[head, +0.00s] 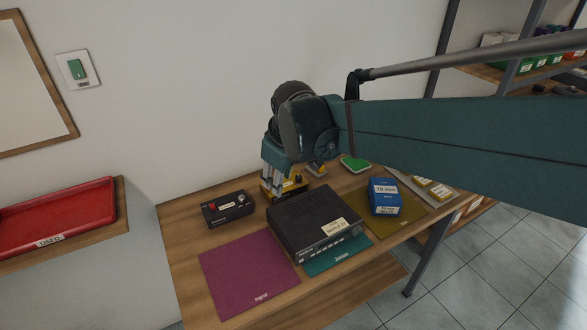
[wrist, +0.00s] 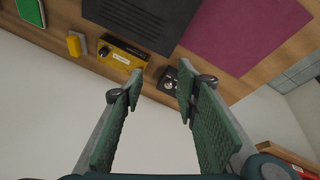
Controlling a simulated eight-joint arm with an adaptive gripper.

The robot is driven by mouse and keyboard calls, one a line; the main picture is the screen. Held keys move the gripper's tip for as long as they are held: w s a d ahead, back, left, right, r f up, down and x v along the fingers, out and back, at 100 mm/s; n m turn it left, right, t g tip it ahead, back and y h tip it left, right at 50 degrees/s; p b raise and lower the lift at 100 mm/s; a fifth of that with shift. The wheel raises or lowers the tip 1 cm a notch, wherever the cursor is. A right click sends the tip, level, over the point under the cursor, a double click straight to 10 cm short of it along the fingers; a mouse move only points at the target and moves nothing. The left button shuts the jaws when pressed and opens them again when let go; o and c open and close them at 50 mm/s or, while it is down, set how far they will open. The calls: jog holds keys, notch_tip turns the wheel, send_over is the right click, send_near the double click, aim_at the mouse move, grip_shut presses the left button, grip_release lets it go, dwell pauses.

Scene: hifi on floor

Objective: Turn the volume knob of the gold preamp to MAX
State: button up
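The gold preamp (head: 298,188) sits on the wooden table behind the large black unit, partly hidden by my gripper (head: 277,180) in the head view. In the wrist view the gold preamp (wrist: 122,56) shows a yellow front with a pale label and a dark knob (wrist: 104,50) near its left end. Its right end is close to or behind my left fingertip in the picture. My gripper (wrist: 162,85) is open, with its green-padded fingers apart and nothing held between them. The knob's markings are too small to read.
A black box with a red knob (head: 228,208) stands left of the large black unit (head: 308,220). A blue box (head: 384,198) stands to the right. A purple mat (head: 248,270) lies in front, bare. A red tray (head: 58,222) is at the far left.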

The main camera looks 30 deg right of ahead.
jog(key=w+d+f+n+g+p, duration=0.2)
jog(key=w+d+f+n+p, duration=0.15)
jog(key=w+d, duration=0.55)
jog(key=n+g+p, duration=0.2)
jog(key=n, duration=0.2)
send_near(299, 176)
jog(key=shift+s+y, duration=0.1)
jog(key=shift+y, duration=0.2)
jog(key=shift+d+f, duration=0.15)
jog(key=shift+f, duration=0.15)
jog(key=shift+f, duration=0.15)
jog(key=shift+f+p, duration=0.4)
jog(key=shift+f, duration=3.35)
jog(key=shift+c, duration=0.2)
jog(key=c, duration=0.8)
